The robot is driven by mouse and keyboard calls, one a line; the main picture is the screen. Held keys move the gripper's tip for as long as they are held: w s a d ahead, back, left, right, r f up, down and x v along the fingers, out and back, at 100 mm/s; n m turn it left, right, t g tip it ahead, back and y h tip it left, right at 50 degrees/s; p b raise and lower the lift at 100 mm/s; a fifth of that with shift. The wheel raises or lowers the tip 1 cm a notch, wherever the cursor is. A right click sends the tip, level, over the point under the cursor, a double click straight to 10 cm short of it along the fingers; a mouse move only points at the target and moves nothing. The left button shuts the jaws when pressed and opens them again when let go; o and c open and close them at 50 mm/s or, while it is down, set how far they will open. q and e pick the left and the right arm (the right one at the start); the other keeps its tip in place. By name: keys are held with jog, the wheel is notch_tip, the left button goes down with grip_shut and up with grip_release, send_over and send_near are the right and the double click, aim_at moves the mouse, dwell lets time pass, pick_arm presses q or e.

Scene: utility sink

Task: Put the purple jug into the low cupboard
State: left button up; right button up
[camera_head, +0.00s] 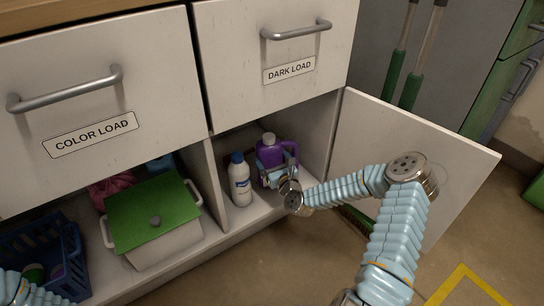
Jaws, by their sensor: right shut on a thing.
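The purple jug (267,153) with a pale cap stands upright inside the right compartment of the low cupboard (246,215), under the drawer labelled DARK LOAD. My right gripper (270,172) reaches in from the right and is shut on the jug at its front. The gripper's fingers are partly hidden against the jug. The cupboard door (402,150) stands open to the right. My left arm shows only at the lower left corner, and its gripper is outside the picture.
A white bottle with a blue cap (239,180) stands just left of the jug. The left compartment holds a green-lidded box (152,213) and a pink cloth (108,188). A blue basket (75,265) is at the lower left. Green-handled tools (411,90) stand behind the open door.

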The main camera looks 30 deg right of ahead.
jog(key=shift+f, duration=0.15)
jog(key=o, duration=1.7)
jog(key=shift+f, duration=0.15)
jog(key=shift+s, duration=0.1)
jog(key=s+a+p, duration=0.1)
jog(key=s+p, duration=0.1)
jog(key=s, duration=1)
jog(key=s+a+f+n+g+y, duration=0.2)
jog(key=a+f+n+g+y, duration=0.25)
jog(key=a+n, duration=0.5)
jog(key=s+a+f+n+g+y, duration=0.35)
jog(key=a+f+n, duration=0.25)
jog(key=a+n, duration=0.3)
jog(key=s+a+f+n+g, duration=0.1)
jog(key=s+n+g, duration=0.2)
jog(key=s+n, duration=0.1)
jog(key=s+a+f+n+g+h, duration=0.1)
jog(key=s+a+n+g, duration=0.1)
jog(key=n, duration=0.5)
jog(key=s+a+f+n+g+h, duration=0.1)
jog(key=s+a+f+n+g, duration=0.1)
jog(key=s+n+g, duration=0.2)
jog(key=shift+s+a+n, duration=0.15)
jog(key=shift+s+n, duration=0.5)
jog(key=shift+s, duration=0.8)
